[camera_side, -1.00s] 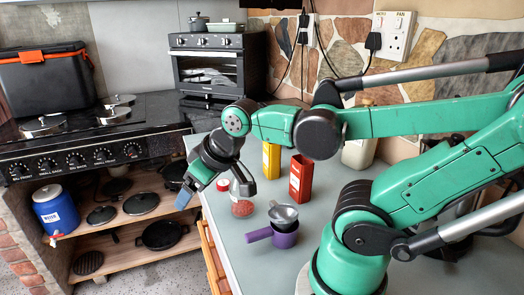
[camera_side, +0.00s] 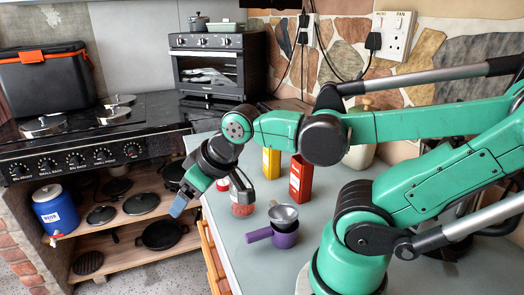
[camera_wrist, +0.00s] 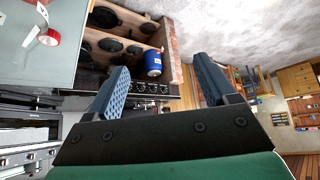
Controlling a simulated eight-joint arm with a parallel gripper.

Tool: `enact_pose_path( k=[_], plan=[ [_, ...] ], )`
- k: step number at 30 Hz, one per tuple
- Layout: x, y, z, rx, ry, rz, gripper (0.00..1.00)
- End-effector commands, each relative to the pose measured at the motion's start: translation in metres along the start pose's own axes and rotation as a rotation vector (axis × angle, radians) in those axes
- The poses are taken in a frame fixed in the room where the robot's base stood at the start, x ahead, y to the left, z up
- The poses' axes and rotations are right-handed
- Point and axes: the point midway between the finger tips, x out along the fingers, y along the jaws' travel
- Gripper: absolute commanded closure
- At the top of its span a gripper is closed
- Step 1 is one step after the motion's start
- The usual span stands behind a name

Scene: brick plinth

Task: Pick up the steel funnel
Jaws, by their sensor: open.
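The steel funnel (camera_side: 283,213) is a small grey metal piece resting on top of a purple pan-like cup with a handle (camera_side: 281,237) on the counter. My gripper (camera_side: 211,198) is open, with its blue-grey fingers spread, left of the funnel near the counter's left edge. Nothing shows between the fingers. In the wrist view my gripper (camera_wrist: 160,68) is also open, and the funnel does not appear there.
A red box (camera_side: 300,178) and a yellow box (camera_side: 271,161) stand farther back. The counter (camera_side: 235,255) is clear at the front left. A stove (camera_side: 100,140) stands left.

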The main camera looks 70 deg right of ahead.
Motion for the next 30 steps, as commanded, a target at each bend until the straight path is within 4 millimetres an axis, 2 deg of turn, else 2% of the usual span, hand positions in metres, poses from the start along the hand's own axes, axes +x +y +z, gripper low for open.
enact_pose_path(
  k=[1,3,11,14,17,19,21,24,27,30],
  plan=[
    [0.000,0.000,0.000,0.000,0.000,0.000,0.22],
    [0.000,0.000,0.000,0.000,0.000,0.000,0.42],
    [0.000,0.000,0.000,0.000,0.000,0.000,0.42],
    [0.001,0.008,0.002,0.030,-0.025,0.019,0.42],
    [0.005,0.036,0.011,0.134,-0.112,0.078,0.42],
    [0.006,0.063,0.024,0.248,-0.204,0.131,0.42],
    [0.004,0.089,0.041,0.376,-0.304,0.179,0.42],
    [-0.001,0.118,0.066,0.547,-0.429,0.226,0.42],
    [-0.007,0.136,0.087,0.678,-0.521,0.250,0.42],
    [-0.011,0.144,0.099,0.754,-0.575,0.258,0.42]
  ],
)
